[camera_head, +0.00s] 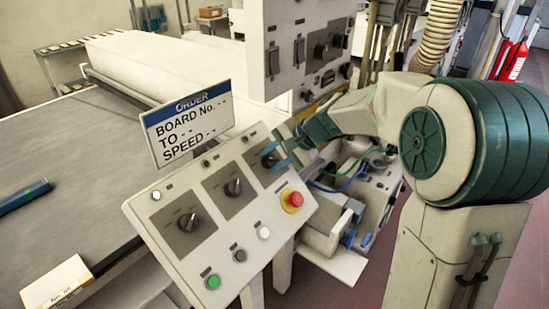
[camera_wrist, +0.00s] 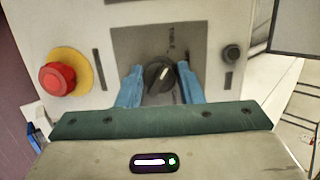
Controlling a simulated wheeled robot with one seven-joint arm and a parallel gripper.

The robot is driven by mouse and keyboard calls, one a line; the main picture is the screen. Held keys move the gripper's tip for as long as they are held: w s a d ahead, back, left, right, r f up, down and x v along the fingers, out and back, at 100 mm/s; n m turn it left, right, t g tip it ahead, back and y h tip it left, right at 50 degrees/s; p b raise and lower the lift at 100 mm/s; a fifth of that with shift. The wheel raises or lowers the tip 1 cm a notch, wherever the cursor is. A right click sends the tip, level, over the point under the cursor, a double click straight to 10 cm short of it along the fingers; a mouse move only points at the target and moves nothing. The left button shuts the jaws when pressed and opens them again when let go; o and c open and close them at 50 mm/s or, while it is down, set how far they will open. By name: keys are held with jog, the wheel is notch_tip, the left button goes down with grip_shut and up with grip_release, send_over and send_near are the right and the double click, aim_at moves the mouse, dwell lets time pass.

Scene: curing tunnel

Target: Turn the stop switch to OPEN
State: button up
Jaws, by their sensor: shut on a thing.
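The sloped control panel (camera_head: 160,222) carries three black rotary switches in a row. My gripper (camera_head: 278,155) is at the rightmost switch (camera_head: 267,157), and the arm partly covers it. In the wrist view, the blue fingers of my gripper (camera_wrist: 160,82) are shut on the sides of this black knob (camera_wrist: 158,73).
A red emergency button (camera_head: 295,199) on a yellow ring sits just below the held switch; it also shows in the wrist view (camera_wrist: 57,78). Green (camera_head: 213,281), grey and white buttons line the panel's lower edge. An ORDER sign (camera_head: 188,122) stands behind the panel. A switch cabinet (camera_head: 280,75) hangs above.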

jog(key=m, duration=0.3)
jog(key=m+y, duration=0.1)
jog(key=m, duration=0.2)
jog(key=shift+t, duration=0.3)
jog(key=shift+m, duration=0.4)
jog(key=o, duration=1)
jog(key=shift+d, duration=0.1)
jog(key=shift+c, duration=0.2)
jog(key=b+v, duration=0.1)
jog(key=v, duration=1.3)
jog(key=shift+f, duration=0.1)
